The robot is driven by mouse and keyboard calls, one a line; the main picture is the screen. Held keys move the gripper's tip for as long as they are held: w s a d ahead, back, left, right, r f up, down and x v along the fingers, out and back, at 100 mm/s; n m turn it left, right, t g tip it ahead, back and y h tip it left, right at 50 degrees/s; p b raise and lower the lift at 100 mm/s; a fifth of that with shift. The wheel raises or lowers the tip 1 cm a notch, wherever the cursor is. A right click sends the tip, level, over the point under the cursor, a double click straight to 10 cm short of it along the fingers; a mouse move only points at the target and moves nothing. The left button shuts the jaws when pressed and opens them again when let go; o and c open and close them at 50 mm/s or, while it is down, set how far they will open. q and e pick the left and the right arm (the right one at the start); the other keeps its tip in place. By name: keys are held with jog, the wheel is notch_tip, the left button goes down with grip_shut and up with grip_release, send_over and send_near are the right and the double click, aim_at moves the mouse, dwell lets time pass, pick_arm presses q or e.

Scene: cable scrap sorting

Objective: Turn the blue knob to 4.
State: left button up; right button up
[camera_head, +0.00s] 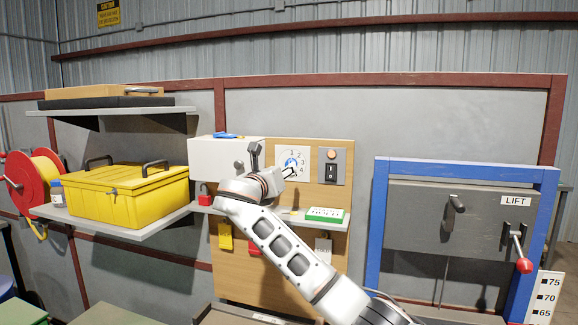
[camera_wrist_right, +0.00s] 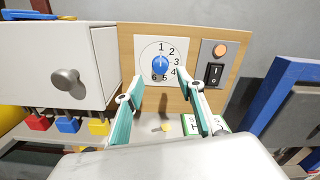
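The blue knob (camera_head: 291,162) sits on a white numbered dial (camera_head: 305,155) on a wooden panel. In the right wrist view the blue knob (camera_wrist_right: 161,65) shows clearly, with a pale mark near its top that seems to point toward 1. The 4 is at the dial's lower right. My right gripper (camera_head: 274,162) is in front of the panel. In the right wrist view my right gripper (camera_wrist_right: 168,82) is open and empty, with its green-padded fingers apart and the knob seen beyond the gap. Whether a finger touches the dial is unclear. My left gripper is not in view.
A white drawer box (camera_wrist_right: 60,65) with a round handle is left of the dial. A black switch under an orange lamp (camera_head: 332,155) is at its right. A green-and-white block (camera_head: 325,214) lies on the shelf below. A blue-framed lift (camera_head: 378,215) stands further right.

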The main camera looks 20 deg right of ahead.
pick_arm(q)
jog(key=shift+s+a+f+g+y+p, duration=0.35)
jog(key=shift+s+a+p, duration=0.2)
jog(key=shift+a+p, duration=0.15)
pick_arm(e)
jog(key=x, duration=0.6)
jog(key=shift+w+d, duration=0.2)
jog(key=shift+w, duration=0.05)
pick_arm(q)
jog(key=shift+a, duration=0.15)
pick_arm(e)
grip_shut()
